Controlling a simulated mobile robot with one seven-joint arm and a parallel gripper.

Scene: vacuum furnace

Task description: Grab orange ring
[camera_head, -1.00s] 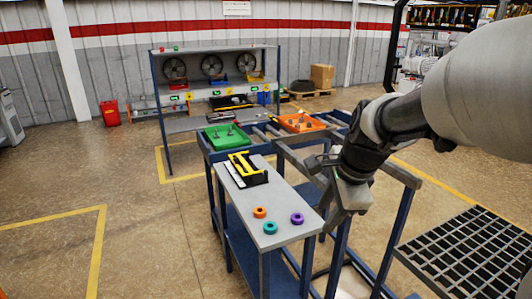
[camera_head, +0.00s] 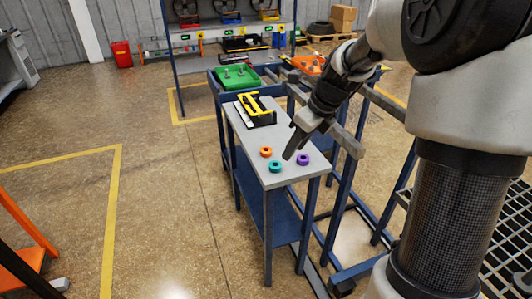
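The orange ring (camera_head: 265,152) lies flat on the grey top of a narrow blue-legged table (camera_head: 252,140). A teal ring (camera_head: 275,167) lies just in front of it. A purple ring (camera_head: 303,160) lies to its right. My gripper (camera_head: 289,155) points down over the table, between the orange and purple rings in the picture. It looks empty, and its height above the top is hard to judge. It is seen small and dark from the side, so the gap between its fingers cannot be made out. All three rings are in plain view.
A yellow-and-black holder (camera_head: 257,112) stands farther back on the same table. Behind are a green tray (camera_head: 238,83), an orange tray (camera_head: 308,66) and a blue-posted shelf (camera_head: 215,53). A blue frame (camera_head: 345,200) runs right of the table. The floor to the left is mostly open.

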